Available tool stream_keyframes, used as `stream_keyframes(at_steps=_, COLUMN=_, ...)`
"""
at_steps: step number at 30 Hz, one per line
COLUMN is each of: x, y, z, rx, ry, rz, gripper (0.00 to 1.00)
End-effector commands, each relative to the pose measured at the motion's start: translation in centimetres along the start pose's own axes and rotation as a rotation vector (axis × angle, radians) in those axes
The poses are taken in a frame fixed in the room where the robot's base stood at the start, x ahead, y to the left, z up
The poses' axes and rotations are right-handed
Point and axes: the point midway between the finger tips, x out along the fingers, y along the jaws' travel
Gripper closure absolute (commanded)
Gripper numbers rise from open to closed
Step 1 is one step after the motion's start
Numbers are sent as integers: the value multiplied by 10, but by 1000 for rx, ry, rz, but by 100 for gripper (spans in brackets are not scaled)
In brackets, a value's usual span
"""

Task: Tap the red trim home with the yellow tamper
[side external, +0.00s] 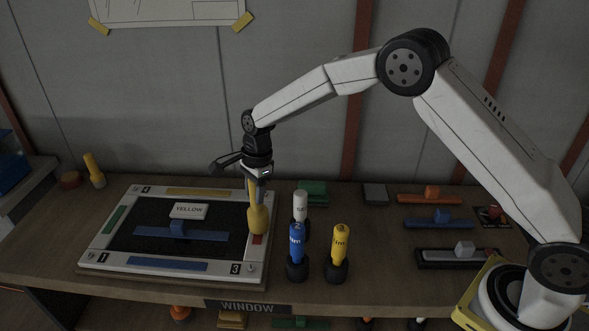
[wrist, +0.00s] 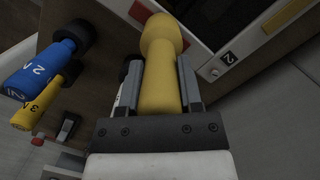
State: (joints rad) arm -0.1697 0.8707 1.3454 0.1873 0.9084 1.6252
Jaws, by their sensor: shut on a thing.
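My gripper (side external: 258,178) is shut on the yellow tamper (side external: 258,216), which hangs upright with its rounded head down. In the wrist view the tamper (wrist: 160,70) sits between the two fingers (wrist: 160,85). The red trim (side external: 257,240) is on the right side of the white frame (side external: 93,262), partly hidden behind the tamper's head. I cannot tell whether the head touches the trim.
Coloured parts (side external: 430,198) lie farther right.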

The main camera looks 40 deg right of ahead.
Motion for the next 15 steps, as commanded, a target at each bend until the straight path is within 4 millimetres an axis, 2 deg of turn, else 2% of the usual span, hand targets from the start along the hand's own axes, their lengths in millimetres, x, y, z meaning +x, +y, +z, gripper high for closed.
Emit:
stream_keyframes(at_steps=7, x=-8, y=0, z=1, rx=0, ry=-1, rz=-2, gripper=100)
stream_keyframes(at_steps=15, x=-34, y=-1, z=5, rx=1, ry=-1, rz=-3, gripper=100)
